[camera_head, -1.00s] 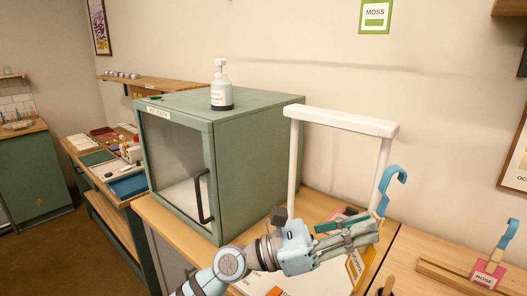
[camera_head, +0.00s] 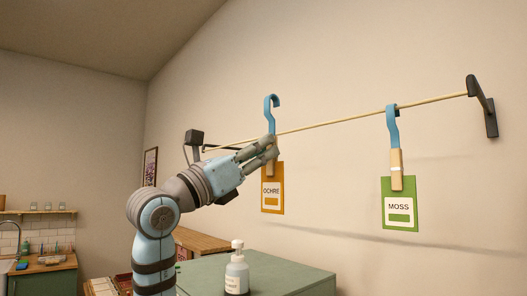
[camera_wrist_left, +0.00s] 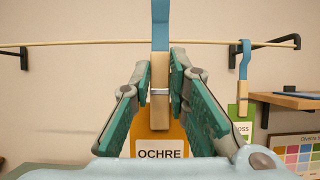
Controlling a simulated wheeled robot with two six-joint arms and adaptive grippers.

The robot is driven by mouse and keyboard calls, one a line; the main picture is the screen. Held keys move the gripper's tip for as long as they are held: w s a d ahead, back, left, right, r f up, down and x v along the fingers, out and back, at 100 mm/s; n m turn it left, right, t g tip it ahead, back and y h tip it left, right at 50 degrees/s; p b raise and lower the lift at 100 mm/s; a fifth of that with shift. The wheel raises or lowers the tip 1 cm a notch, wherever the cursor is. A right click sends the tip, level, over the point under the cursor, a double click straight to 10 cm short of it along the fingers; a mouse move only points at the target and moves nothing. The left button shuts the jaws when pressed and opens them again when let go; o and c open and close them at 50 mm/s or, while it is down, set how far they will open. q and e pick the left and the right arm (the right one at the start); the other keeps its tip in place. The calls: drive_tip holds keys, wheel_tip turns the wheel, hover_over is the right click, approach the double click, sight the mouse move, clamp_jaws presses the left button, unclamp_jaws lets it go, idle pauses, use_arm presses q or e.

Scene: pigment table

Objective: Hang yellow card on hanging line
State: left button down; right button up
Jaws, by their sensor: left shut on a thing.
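The yellow card (camera_head: 272,201), marked OCHRE, hangs upright below a wooden clip with a blue hook (camera_head: 267,112). My left gripper (camera_head: 270,148) is shut on the clip. In the left wrist view the clip (camera_wrist_left: 160,76) sits between the green finger pads, and the card (camera_wrist_left: 160,140) shows below, partly hidden. The hanging line (camera_head: 340,121) is a thin pale rod. The hook's curved top stands clearly above the line, and its stem crosses in front of the line in the wrist view. I cannot tell whether they touch. My right gripper is not in view.
A green MOSS card (camera_head: 399,205) hangs from the line on its own blue hook, right of the yellow card. A dark bracket (camera_head: 483,107) holds the line's right end. A pump bottle (camera_head: 237,272) stands on the green cabinet (camera_head: 290,277) below. Line between the cards is free.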

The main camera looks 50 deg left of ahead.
use_arm(q)
drive_tip(key=shift+w, duration=0.35)
drive_tip(key=w+f+p, duration=0.2)
drive_tip(key=w, duration=1.2)
drive_tip(key=shift+w+f+p, duration=0.35)
drive_tip(key=shift+w+p, duration=0.05)
drive_tip(key=shift+a, duration=0.1)
